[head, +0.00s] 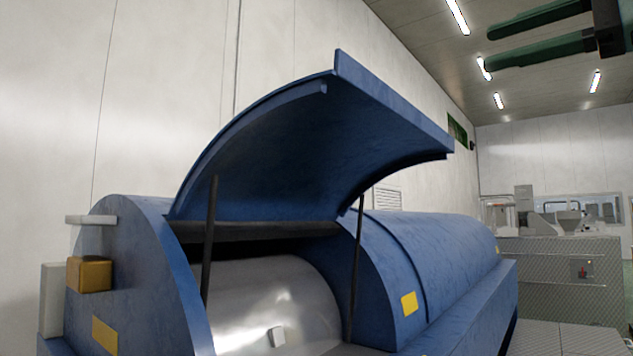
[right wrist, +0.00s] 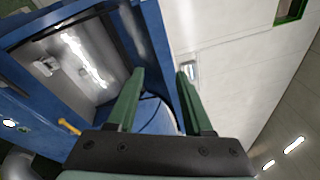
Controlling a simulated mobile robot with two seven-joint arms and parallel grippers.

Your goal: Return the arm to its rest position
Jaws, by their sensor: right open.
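My right gripper (head: 488,48) is high at the upper right of the head view, its two green fingers spread apart and pointing left, with nothing between them. It is up near the ceiling line in the picture, apart from the machine. In the right wrist view the same gripper (right wrist: 160,72) shows two parted green fingers with an empty gap. Behind them are the blue machine (right wrist: 158,112) and the pale wall (right wrist: 225,60). My left gripper is not in view.
A large blue machine (head: 450,250) fills the lower middle. Its curved lid (head: 320,150) stands raised on dark struts, above a shiny metal drum (head: 290,290). A grey cabinet (head: 545,265) stands at the right. Open air surrounds the right gripper.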

